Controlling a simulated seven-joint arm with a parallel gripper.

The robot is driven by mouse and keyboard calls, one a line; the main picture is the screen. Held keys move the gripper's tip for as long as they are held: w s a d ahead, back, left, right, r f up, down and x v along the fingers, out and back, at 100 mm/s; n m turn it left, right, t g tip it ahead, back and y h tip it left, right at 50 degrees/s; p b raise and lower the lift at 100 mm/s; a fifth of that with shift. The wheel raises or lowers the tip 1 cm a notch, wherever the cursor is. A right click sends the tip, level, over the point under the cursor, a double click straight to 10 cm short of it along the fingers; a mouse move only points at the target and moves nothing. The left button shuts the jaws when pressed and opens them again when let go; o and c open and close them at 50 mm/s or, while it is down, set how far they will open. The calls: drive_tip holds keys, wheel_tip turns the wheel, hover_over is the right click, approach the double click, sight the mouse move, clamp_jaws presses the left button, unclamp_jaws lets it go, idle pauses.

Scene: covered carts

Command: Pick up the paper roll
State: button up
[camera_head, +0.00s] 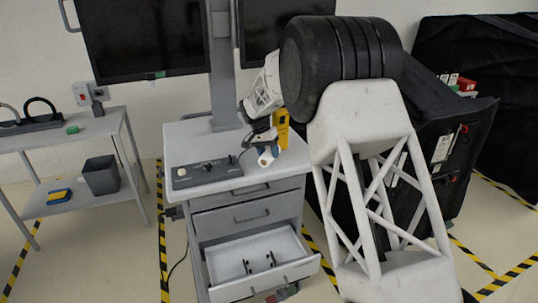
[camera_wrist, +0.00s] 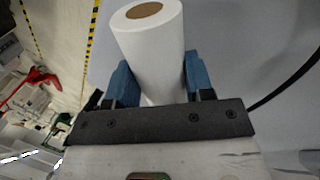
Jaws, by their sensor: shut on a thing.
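The paper roll (camera_wrist: 152,42) is white with a brown core end. In the wrist view it sits between the two blue finger pads of my gripper (camera_wrist: 153,82), which is shut on it. Its lower part is hidden behind the gripper body. In the head view the small white roll (camera_head: 266,157) shows at my gripper (camera_head: 264,143), over the right part of the cart top (camera_head: 205,145). I cannot tell from these views whether the roll touches the cart top.
A grey control box (camera_head: 207,171) lies on the cart top, left of the roll. An open drawer (camera_head: 262,262) sticks out below. Two dark monitors stand behind. A side table (camera_head: 65,140) with a dark bin (camera_head: 101,175) stands at left. A black-covered cart (camera_head: 450,150) is at right.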

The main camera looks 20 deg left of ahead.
sight(269, 150)
drive_tip(key=shift+r, duration=1.5)
drive_tip(key=shift+s+d+r, duration=0.1)
drive_tip(key=shift+s+r, duration=0.05)
drive_tip(key=shift+r, duration=0.05)
drive_tip(key=s+d+r, duration=0.1)
drive_tip(key=s+d, duration=0.8)
drive_tip(key=s, duration=0.3)
drive_tip(key=shift+s+r, duration=0.15)
drive_tip(key=shift+s, duration=0.2)
drive_tip(key=shift+d, duration=0.1)
